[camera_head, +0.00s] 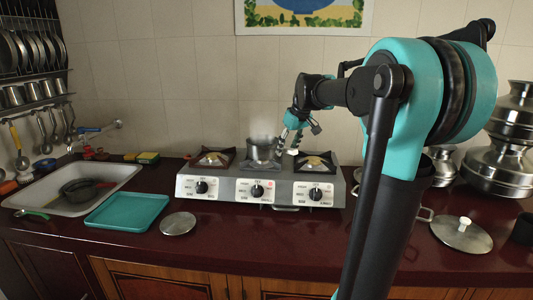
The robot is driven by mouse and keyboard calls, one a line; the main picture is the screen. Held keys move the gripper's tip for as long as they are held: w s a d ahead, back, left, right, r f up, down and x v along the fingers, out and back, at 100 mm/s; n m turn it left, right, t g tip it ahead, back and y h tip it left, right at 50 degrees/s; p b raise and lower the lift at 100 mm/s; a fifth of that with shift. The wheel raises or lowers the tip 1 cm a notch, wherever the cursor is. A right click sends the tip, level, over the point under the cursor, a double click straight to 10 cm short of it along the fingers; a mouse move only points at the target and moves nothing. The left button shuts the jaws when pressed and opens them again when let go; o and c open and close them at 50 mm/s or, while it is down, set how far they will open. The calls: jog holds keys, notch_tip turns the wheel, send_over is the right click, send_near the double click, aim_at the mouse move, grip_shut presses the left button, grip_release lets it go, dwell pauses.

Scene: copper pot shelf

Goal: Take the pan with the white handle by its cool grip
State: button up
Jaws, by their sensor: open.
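A small metal pan (260,151) sits on the middle burner of the stove (256,172), with faint steam above it. A small white piece (293,152) shows just right of the pan, under my gripper. It looks like the end of a white handle, but most of any handle is hidden or too small to tell. My gripper (290,139) is open, pointing down at the right side of the pan, close above the white piece. I cannot tell whether the fingers touch it. A dark pan (80,189) with a reddish handle lies in the sink at left.
Empty burners flank the pan on the left (212,157) and right (314,162). A teal tray (127,212), a round metal lid (178,223) and another lid with a white knob (461,233) lie on the dark red counter (270,245). Metal pots (500,170) stand at right.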

aim_at(272, 150)
jog(key=x, duration=0.5)
jog(key=shift+w+a, duration=0.15)
jog(key=shift+w, duration=0.15)
jog(key=shift+r, duration=0.1)
grip_shut()
dwell(0.4)
